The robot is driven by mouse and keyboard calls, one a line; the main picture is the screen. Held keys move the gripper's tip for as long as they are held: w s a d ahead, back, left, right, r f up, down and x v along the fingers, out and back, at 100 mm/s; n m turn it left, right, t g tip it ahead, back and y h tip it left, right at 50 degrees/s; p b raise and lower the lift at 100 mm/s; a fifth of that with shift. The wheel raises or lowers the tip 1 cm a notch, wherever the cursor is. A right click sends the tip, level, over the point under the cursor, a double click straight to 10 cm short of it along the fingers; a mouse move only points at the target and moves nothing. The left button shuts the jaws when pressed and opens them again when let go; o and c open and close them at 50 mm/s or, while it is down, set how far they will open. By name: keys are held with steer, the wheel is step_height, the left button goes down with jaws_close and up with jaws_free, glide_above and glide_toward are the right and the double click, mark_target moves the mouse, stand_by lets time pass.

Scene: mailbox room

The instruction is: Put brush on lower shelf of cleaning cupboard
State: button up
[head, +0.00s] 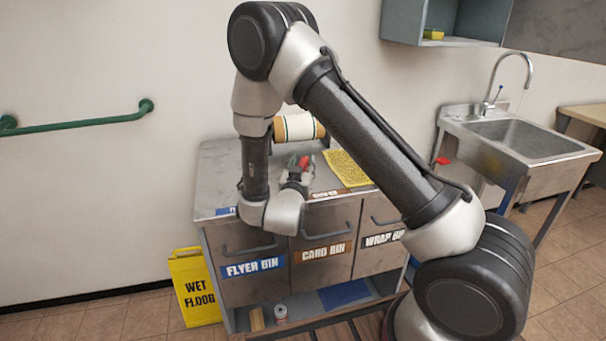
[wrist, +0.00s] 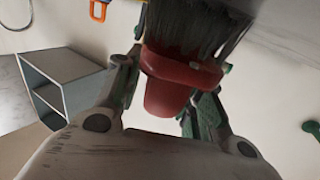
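A brush with a red body and dark bristles (wrist: 185,75) fills the top middle of the wrist view. My gripper (wrist: 168,88) has one finger on each side of the red body and appears closed on it. In the head view my gripper (head: 297,178) is above the bin cabinet's top, with a red bit of the brush (head: 303,162) showing beside it. A grey open wall cupboard (head: 402,18) is at the top right, cut off by the frame; its lower shelf holds a small yellow item (head: 433,34). A grey open unit with a shelf (wrist: 62,75) shows at left in the wrist view.
The bin cabinet (head: 215,190) carries a paper roll (head: 299,127) and a yellow cloth (head: 346,168). Its bottom shelf holds a tin (head: 280,313) and a blue cloth (head: 344,294). A steel sink (head: 525,138) stands right, a yellow floor sign (head: 195,288) left, a green rail (head: 80,124) on the wall.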

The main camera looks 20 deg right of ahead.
jaws_close()
